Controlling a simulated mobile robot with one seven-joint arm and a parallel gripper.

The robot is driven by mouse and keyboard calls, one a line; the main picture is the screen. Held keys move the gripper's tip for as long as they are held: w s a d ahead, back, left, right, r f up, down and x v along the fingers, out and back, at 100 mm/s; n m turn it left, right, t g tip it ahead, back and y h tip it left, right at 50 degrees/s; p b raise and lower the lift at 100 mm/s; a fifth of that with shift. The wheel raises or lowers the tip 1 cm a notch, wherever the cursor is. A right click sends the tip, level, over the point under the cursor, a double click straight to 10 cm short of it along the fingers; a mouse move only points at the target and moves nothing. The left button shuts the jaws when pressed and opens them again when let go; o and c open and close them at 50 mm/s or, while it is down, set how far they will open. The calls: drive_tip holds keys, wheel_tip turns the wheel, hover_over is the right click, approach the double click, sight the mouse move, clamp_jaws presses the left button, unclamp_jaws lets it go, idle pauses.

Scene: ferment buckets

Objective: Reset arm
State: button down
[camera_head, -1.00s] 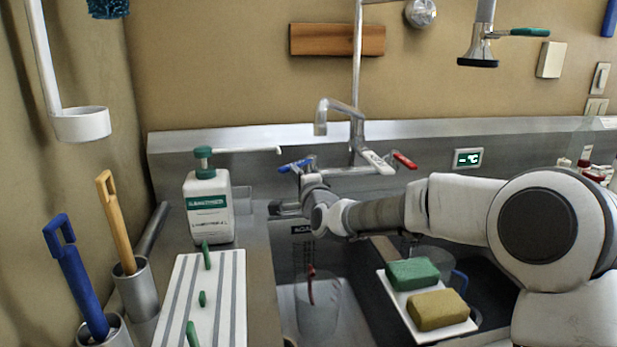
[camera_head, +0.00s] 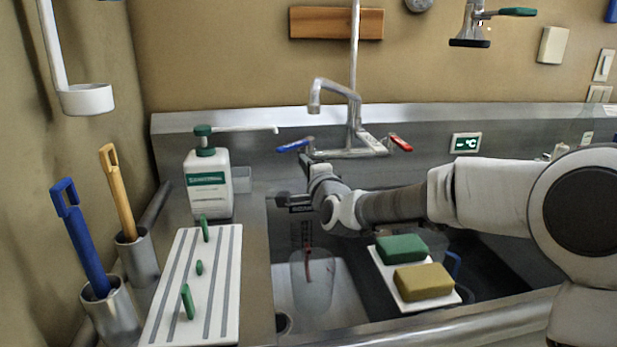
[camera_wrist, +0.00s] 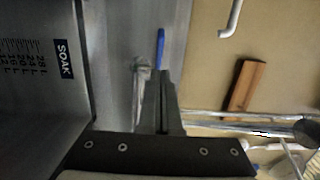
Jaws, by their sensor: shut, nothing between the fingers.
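My gripper (camera_head: 281,202) is shut and empty. My arm reaches in from the right across the sink.
A soap bottle (camera_head: 208,184) stands left of the gripper. A clear beaker (camera_head: 312,283) with a red stick is below in the sink. A tray with green (camera_head: 401,249) and yellow (camera_head: 423,281) sponges lies under my forearm. The tap (camera_head: 352,110) rises behind.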

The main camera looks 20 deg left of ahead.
drive_tip(key=s+a+v, duration=0.1)
drive_tip(key=v, duration=0.5)
drive_tip(key=shift+s+p, duration=0.2)
drive_tip(key=shift+p, duration=0.15)
drive_tip(key=s+d+n+g+h, duration=0.1)
drive_tip(key=s+d+n+h, duration=0.1)
drive_tip(key=d, duration=0.7)
drive_tip(key=s+d+f+n+g+h, duration=0.1)
drive_tip(key=s+d+n+h, duration=0.2)
drive_tip(key=d, duration=0.6)
drive_tip(key=s+d+f+n+g+h, duration=0.1)
drive_tip(key=d+h, duration=0.3)
drive_tip(key=d, duration=0.5)
drive_tip(key=shift+s+d+f+n+g, duration=0.1)
drive_tip(key=shift+s+n+g, duration=0.3)
drive_tip(key=shift+s+n, duration=0.45)
drive_tip(key=s+d+f+n+g+h, duration=0.1)
drive_tip(key=s+d+f+g, duration=0.1)
drive_tip(key=s+d, duration=0.65)
drive_tip(key=s+d+f+n+g+h, duration=0.1)
drive_tip(key=s+d+f+g+h, duration=0.1)
drive_tip(key=s+d, duration=0.65)
drive_tip(key=s+a+r+p, duration=0.2)
drive_tip(key=a+r+p, duration=0.1)
drive_tip(key=r+p, duration=1.6)
drive_tip(key=shift+r+p, duration=0.3)
drive_tip(key=shift+r, duration=0.1)
drive_tip(key=shift+s+a, duration=0.15)
